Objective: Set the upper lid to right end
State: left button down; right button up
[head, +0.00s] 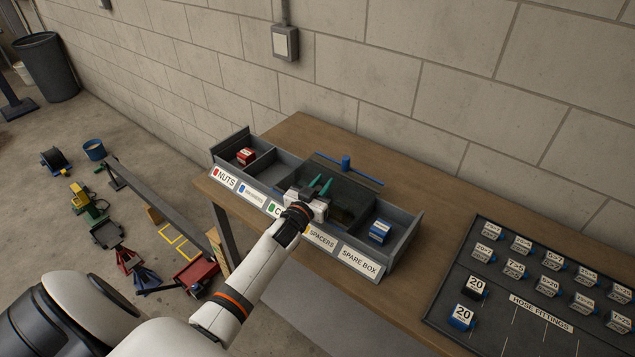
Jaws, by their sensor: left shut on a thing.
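A long grey bin box (404,243) with several compartments stands on the bench, with labels along its front. A dark see-through lid panel (348,198) covers compartments right of the middle. A blue strip with an upright blue knob (346,163) runs along the back, behind the panel. My left gripper (321,185) is over the middle of the box, at the panel's left part. It is shut on a part of a lid; its body hides the grip, and I cannot tell which lid layer it holds. My right gripper is not in view.
A red box (246,156) lies in the left compartment and a blue-white box (380,231) in the right one. A dark hose fittings tray (455,310) with several small boxes lies at right. The wooden bench (300,130) is clear behind the box. A wall stands behind.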

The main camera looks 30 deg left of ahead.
aim_at(359, 213)
pick_arm(q)
jog(key=d, duration=0.7)
jog(key=s+d, duration=0.1)
jog(key=d, duration=0.3)
jog(key=shift+d+b, duration=0.3)
jog(key=shift+d, duration=0.05)
jog(key=c, duration=1.4)
grip_release()
jog(key=shift+o, duration=0.8)
jog(key=shift+d, duration=0.15)
